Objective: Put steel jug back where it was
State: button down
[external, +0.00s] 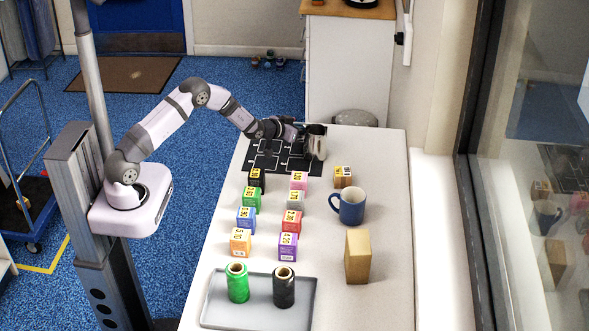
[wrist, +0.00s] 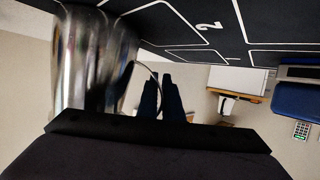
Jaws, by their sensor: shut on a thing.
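The steel jug (external: 316,143) is upright at the right end of the black mat (external: 262,163), at the far end of the table. My gripper (external: 297,133) reaches it from the left and is shut on its handle. In the wrist view the shiny jug body (wrist: 85,62) fills the left side, and the dark fingers (wrist: 160,95) meet at its curved handle. The mat has white outlined spaces, and a "2" shows on it in the wrist view. I cannot tell whether the jug's base touches the mat.
Two columns of small coloured boxes (external: 249,197) stand in front of the mat. A small tan box (external: 343,176), a blue mug (external: 352,206) and a taller tan box (external: 357,257) stand to the right. A grey tray (external: 259,313) holds green and black spools. The window side is clear.

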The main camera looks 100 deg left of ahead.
jog(key=c, duration=1.9)
grip_release()
jog(key=shift+r, duration=0.1)
jog(key=shift+d, duration=0.1)
jog(key=shift+b+v, duration=1)
jog(key=shift+v, duration=5)
